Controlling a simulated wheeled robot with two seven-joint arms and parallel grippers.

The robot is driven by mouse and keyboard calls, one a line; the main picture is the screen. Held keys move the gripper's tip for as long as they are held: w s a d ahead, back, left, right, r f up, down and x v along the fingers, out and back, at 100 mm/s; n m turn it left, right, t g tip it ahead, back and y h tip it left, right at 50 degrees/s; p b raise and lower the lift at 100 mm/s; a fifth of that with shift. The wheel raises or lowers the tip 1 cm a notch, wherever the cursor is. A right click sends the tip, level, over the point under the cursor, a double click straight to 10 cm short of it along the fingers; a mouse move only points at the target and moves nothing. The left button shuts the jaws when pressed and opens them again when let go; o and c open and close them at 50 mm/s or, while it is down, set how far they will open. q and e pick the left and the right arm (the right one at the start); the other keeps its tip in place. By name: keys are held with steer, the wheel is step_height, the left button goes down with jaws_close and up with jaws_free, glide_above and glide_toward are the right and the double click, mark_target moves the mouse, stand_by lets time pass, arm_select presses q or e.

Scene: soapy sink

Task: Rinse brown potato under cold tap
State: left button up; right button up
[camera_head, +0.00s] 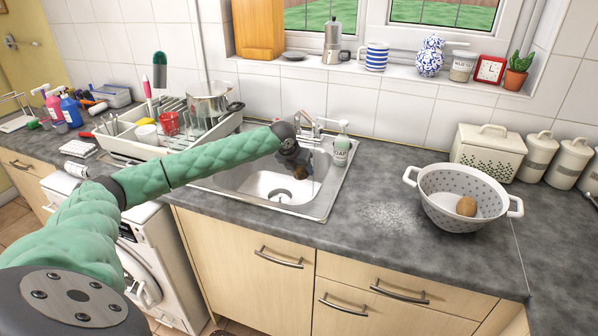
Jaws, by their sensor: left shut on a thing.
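My left gripper (298,168) reaches over the steel sink (238,187) from the left, pointing down. It is shut on a brown potato (300,174), which shows just below the fingers, above the basin and close to the tap (316,127). The gripper and arm partly cover the tap, and I cannot tell whether water is running. A second, lighter brown potato (466,207) lies in the white spotted colander (487,190) on the worktop at the right. My right gripper is not in view.
A white dish rack (130,147) with a pot (209,103) and a red cup stands left of the sink. A soap bottle (341,150) stands at the sink's back right corner. White canisters (541,155) line the back right.

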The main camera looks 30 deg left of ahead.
arm_select(q)
steer(key=shift+w+f, duration=0.1)
steer(key=shift+w, duration=0.2)
steer(key=shift+w+d+f+b, duration=0.1)
steer(key=shift+w+b, duration=0.3)
steer(key=shift+w, duration=0.3)
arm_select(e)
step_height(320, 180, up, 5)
arm_select(q)
steer(key=shift+w+d+f+p, duration=0.1)
steer(key=shift+w+p, duration=0.35)
steer(key=shift+w, duration=0.3)
steer(key=shift+w+f, duration=0.25)
steer(key=shift+w, duration=0.7)
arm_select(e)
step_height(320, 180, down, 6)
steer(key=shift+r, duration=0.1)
arm_select(q)
steer(key=shift+d, duration=0.1)
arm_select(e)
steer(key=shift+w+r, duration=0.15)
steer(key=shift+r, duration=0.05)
arm_select(q)
steer(key=shift+d+r+p, duration=0.1)
steer(key=shift+d+p, duration=0.05)
steer(key=shift+p, duration=0.25)
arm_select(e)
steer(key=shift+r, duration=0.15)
